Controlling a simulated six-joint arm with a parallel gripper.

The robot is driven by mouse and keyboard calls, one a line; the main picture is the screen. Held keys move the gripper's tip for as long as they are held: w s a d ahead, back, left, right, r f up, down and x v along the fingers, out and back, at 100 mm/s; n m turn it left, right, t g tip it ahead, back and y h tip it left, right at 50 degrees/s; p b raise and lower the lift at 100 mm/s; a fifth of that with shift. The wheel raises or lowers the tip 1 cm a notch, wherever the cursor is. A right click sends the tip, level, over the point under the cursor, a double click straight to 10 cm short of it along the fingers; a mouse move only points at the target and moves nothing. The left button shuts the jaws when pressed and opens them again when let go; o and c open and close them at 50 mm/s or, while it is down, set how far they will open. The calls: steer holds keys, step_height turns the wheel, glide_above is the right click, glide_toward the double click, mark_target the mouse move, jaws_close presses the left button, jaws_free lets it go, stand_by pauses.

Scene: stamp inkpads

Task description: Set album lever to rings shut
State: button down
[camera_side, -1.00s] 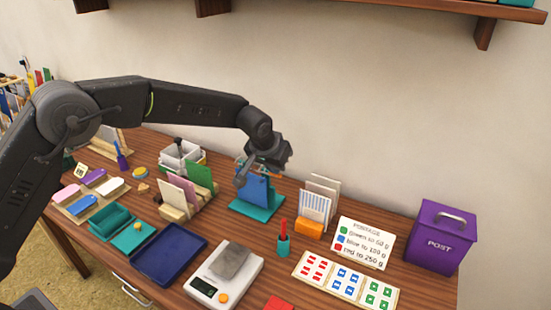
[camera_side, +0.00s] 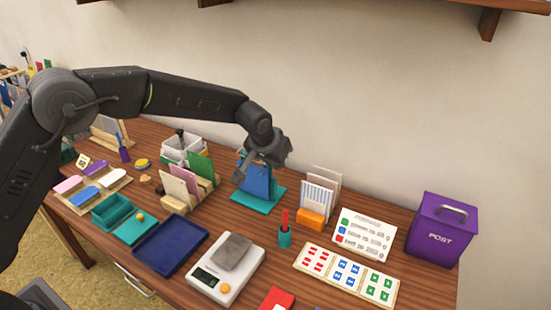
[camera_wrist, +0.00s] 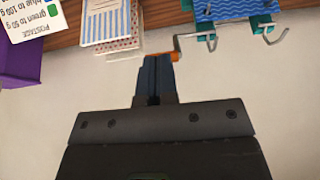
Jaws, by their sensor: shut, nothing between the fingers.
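The blue album (camera_side: 256,181) stands upright on a teal base (camera_side: 268,198) near the back of the desk, partly hidden by my arm in the side view. A bent grey rod with an orange end (camera_wrist: 178,50), apparently the lever, lies at my fingertips. My gripper (camera_wrist: 156,60) is shut and empty; its fingers cover part of the orange end. I cannot tell whether they touch it. In the side view my gripper (camera_side: 250,164) is over the album.
The wall is close behind.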

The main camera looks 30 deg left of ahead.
steer(key=shift+s+f, duration=0.4)
steer(key=shift+s, duration=0.05)
step_height(320, 180, down, 7)
steer(key=s+t, duration=0.1)
steer(key=s, duration=0.1)
steer(key=shift+s+t, duration=0.3)
steer(key=shift+s, duration=0.1)
stand_by(0.5)
steer(key=shift+r, duration=0.8)
